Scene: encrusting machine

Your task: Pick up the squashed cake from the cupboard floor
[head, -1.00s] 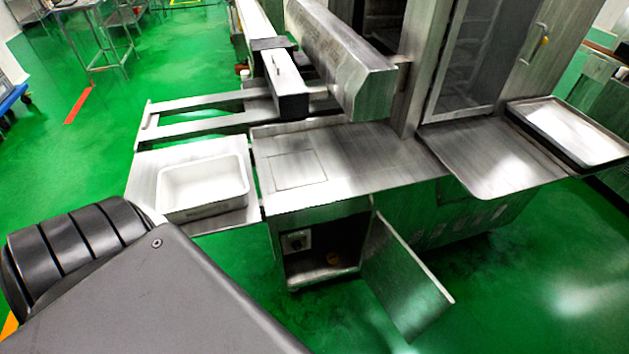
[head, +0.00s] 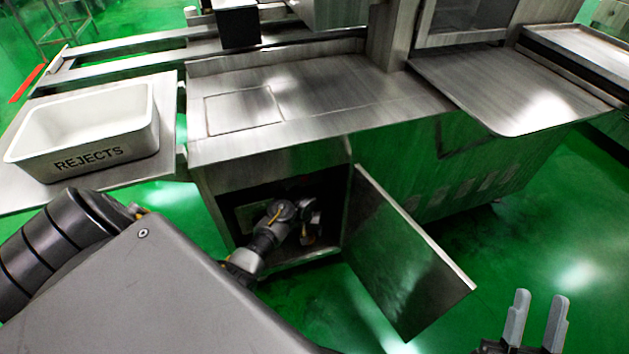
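The cupboard (head: 232,225) under the steel machine top is open, and its door (head: 405,260) is swung out to the right. My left arm reaches into it, with the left gripper (head: 309,228) low in the dark interior. Its fingers are too dark and small to tell open from shut. I cannot make out the squashed cake; the arm and shadow cover that part of the cupboard floor. My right gripper (head: 536,318) is at the bottom right, outside the cupboard, with two grey fingers apart and nothing between them.
A white bin marked REJECTS (head: 85,130) stands on a steel shelf at the left. The machine's steel top (head: 330,95) is bare. A steel tray (head: 510,90) juts out at the right. The cupboard's side walls and open door bound the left arm's space.

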